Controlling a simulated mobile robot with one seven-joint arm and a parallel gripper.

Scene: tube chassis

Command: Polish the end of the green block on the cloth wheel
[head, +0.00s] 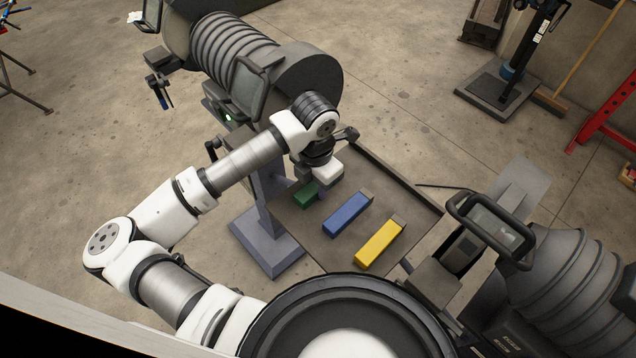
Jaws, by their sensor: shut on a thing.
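The green block (304,197) is at the left end of the tray, under my gripper (311,184). My gripper points down and is shut on the green block. The hand and arm hide part of the block, and I cannot tell whether it touches the tray. I cannot pick out the cloth wheel for certain. A large grey machine (238,45) with a ribbed body and a guard stands at the upper left, behind my arm. A second ribbed machine (575,285) stands at the lower right.
A blue block (347,214) and a yellow block (380,243), each with a grey end, lie on the dark tray (290,226) right of the green block. The tray has a raised far edge. A broom (588,55) and red frame (606,112) stand far right.

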